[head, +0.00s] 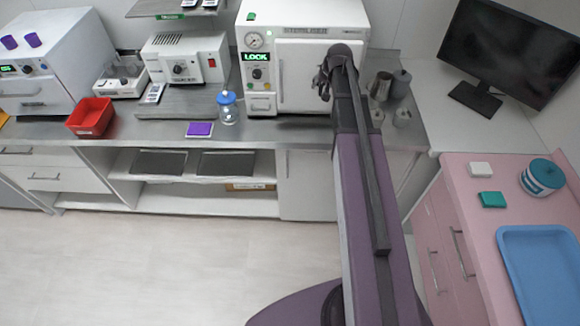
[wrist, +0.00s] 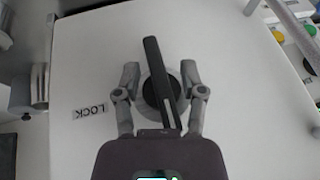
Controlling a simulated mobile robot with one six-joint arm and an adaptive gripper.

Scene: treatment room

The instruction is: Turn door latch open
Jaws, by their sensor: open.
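The door latch (wrist: 155,75) is a black bar on a round dark hub, fixed to the white door (wrist: 235,110) of the autoclave. In the wrist view the bar runs nearly along the picture's height, its top leaning slightly left. A "LOCK" label (wrist: 89,111) sits to its left on the door. My gripper (wrist: 160,70) is open, one finger on each side of the latch, with gaps to the bar. In the head view my gripper (head: 326,82) is in front of the door's right part, and my arm hides the latch. The autoclave (head: 300,75) has a green "LOCK" display (head: 256,57).
A blue-capped bottle (head: 228,107) and a purple pad (head: 199,129) stand on the steel counter left of the autoclave. Metal cups (head: 380,86) stand to its right. A monitor (head: 510,50) and a pink cabinet with a blue tray (head: 545,262) are at the right. The floor at left is clear.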

